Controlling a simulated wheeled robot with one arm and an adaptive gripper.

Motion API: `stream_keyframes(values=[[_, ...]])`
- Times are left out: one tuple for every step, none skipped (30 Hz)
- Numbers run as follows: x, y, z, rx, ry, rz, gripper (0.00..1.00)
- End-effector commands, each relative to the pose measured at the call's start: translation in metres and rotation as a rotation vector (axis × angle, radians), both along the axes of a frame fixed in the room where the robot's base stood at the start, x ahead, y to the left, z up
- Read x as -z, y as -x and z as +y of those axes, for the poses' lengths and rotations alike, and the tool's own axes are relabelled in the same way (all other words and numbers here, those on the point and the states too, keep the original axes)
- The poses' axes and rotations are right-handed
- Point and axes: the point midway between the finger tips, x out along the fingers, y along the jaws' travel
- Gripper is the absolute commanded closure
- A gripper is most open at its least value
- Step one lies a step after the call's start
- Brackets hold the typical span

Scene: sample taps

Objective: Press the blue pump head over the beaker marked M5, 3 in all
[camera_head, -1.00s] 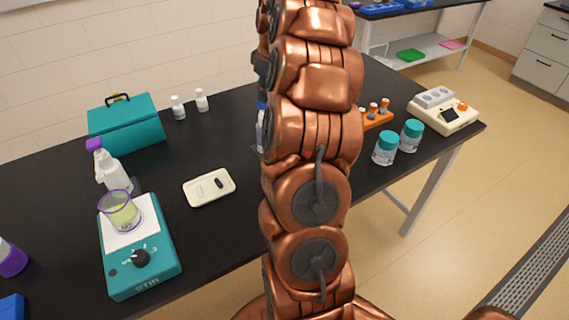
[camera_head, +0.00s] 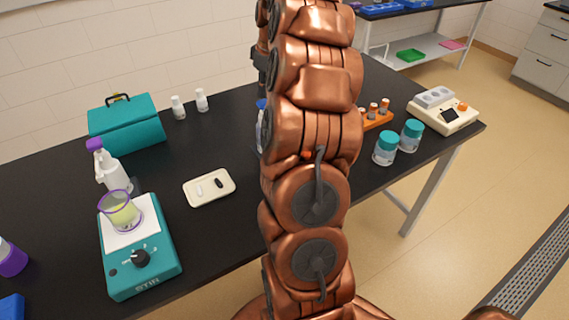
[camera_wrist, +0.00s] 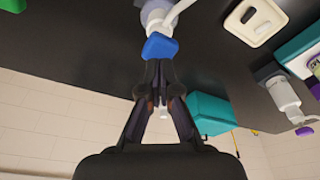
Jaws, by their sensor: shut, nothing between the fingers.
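The blue pump head (camera_wrist: 160,46) sits on a white pump bottle (camera_wrist: 155,14), with a pale spout beside it, in the wrist view. My gripper (camera_wrist: 160,68) is shut and empty. Its fingertips are right at the blue head in the picture; I cannot tell whether they touch it. In the head view only a sliver of the blue head (camera_head: 261,103) shows beside my arm. I see no readable M5 mark.
A cream tray (camera_head: 201,200), teal case (camera_head: 137,133), teal-lidded jars (camera_head: 385,154) and an orange rack (camera_head: 377,122) also stand on the black bench.

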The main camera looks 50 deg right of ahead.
Motion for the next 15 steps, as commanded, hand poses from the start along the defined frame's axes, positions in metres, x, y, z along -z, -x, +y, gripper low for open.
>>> stream_keyframes(values=[[0.001,0.000,0.000,0.000,0.000,0.000,1.00],[0.002,0.000,0.000,0.000,0.000,0.000,1.00],[0.003,0.000,0.000,0.000,0.000,0.000,1.00],[0.004,0.000,0.000,0.000,-0.001,0.000,1.00],[0.005,0.000,0.000,0.000,-0.001,0.000,1.00],[0.006,0.000,0.000,0.000,-0.001,0.000,1.00],[0.007,0.000,0.000,0.000,-0.001,0.001,1.00],[0.008,0.000,0.000,0.000,-0.001,0.001,1.00],[0.009,0.000,0.000,0.000,-0.001,0.001,1.00],[0.010,0.000,0.000,0.000,-0.001,0.001,1.00],[0.011,0.000,0.000,0.000,-0.001,0.001,1.00],[0.012,0.000,0.000,0.000,-0.001,0.001,1.00],[0.013,0.000,0.000,0.000,-0.001,0.001,1.00],[0.014,0.000,0.000,0.000,-0.001,0.001,1.00],[0.015,0.000,0.000,0.000,-0.001,0.001,1.00]])
